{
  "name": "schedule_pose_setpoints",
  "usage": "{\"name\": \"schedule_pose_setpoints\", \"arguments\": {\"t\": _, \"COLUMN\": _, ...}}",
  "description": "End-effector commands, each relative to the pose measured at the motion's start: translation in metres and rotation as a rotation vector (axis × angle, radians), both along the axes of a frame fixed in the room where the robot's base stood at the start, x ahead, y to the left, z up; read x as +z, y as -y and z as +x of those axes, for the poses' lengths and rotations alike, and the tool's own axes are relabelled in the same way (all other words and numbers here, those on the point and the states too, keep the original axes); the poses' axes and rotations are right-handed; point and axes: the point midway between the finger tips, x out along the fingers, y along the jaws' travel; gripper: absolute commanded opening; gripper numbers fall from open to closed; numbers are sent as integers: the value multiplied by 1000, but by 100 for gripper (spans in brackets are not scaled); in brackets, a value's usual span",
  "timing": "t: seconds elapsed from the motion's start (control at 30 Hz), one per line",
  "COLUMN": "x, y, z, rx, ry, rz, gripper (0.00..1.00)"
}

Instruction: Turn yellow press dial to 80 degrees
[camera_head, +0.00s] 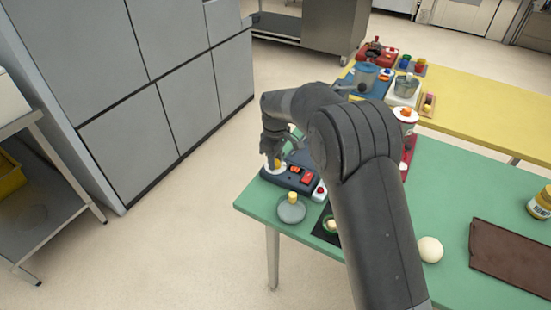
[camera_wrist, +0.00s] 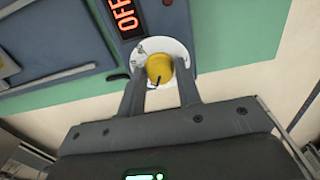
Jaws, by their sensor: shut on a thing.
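The yellow press dial (camera_wrist: 159,69) sits on a round white plate (camera_wrist: 150,46) on the blue-grey device, with a dark pointer line on its face. My gripper (camera_wrist: 159,84) has a finger on each side of the dial and is shut on it. Above the dial, the device's display (camera_wrist: 127,17) reads OFF in orange. In the head view, the dial (camera_head: 277,164) shows at the left end of the device (camera_head: 296,180), and my gripper (camera_head: 274,158) is over it, partly hiding it.
The device stands near the left corner of the green table (camera_head: 330,262). A grey disc with a yellow knob (camera_head: 291,207), a white ball (camera_head: 430,249) and a brown board (camera_head: 511,258) lie nearby. A yellow table (camera_head: 471,104) stands behind.

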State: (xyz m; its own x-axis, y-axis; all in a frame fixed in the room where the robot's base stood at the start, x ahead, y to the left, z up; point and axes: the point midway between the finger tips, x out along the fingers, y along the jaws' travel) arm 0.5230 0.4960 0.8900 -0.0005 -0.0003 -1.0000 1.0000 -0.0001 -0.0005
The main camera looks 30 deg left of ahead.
Motion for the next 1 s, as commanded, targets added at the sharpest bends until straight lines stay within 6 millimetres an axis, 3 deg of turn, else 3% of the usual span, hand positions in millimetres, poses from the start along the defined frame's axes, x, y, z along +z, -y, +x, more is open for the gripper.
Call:
{"name": "schedule_pose_setpoints", "arguments": {"t": 0.47, "x": 1, "y": 0, "z": 0, "rx": -119, "ry": 1, "rz": 1, "gripper": 8}}
{"name": "schedule_pose_setpoints", "arguments": {"t": 1.0, "x": 1, "y": -1, "z": 0, "rx": -603, "ry": 1, "rz": 2, "gripper": 8}}
